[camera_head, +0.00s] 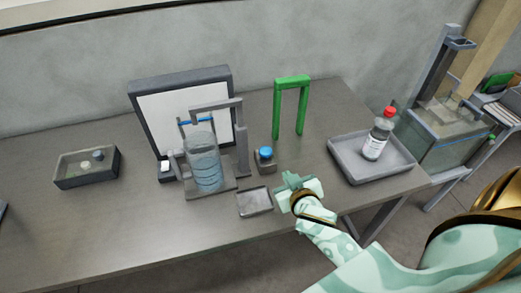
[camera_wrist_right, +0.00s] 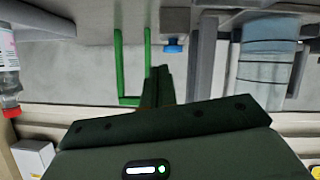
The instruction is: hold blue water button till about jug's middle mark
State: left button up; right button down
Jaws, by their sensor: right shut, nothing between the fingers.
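The blue water button (camera_head: 265,152) sits on top of a small grey block, right of the jug stand. It also shows in the right wrist view (camera_wrist_right: 173,46), where the scene appears upside down. The clear jug (camera_head: 206,168) stands upright under the grey spout frame (camera_head: 243,140). It looks bluish with several dark mark lines, and it shows in the wrist view too (camera_wrist_right: 266,66); I cannot tell the exact water level. My right gripper (camera_head: 291,180) is shut and empty, in front and to the right of the button, apart from it; its fingers also show in the wrist view (camera_wrist_right: 160,72). My left gripper is out of view.
A green arch (camera_head: 292,80) stands behind and right of the button. A small grey tray (camera_head: 254,202) lies in front of it. A larger tray (camera_head: 345,165) at right holds a red-capped bottle (camera_head: 377,137). A dark bin (camera_head: 87,167) is at left. The front left table is clear.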

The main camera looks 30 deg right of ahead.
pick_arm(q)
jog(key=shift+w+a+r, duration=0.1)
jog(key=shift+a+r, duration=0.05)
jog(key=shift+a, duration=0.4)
pick_arm(e)
jog(key=w+r, duration=0.1)
jog(key=w+r+m+t, duration=0.2)
jog(key=r, duration=0.1)
jog(key=shift+w+a+r, duration=0.1)
jog(key=shift+w+a, duration=0.25)
jog(key=shift+w, duration=0.05)
jog(key=b, duration=0.1)
send_over(265, 153)
jog(key=s, duration=0.1)
jog(key=f, duration=0.2)
jog(key=shift+s+d+f, duration=0.2)
jog(key=shift+d+f, duration=0.05)
jog(key=shift+f, duration=0.05)
notch_tip(265, 153, down, 3)
jog(key=shift+r+b, duration=0.1)
jog(key=shift+b, duration=0.65)
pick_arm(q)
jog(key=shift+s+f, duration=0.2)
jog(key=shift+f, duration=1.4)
pick_arm(e)
jog(key=shift+f, duration=0.6)
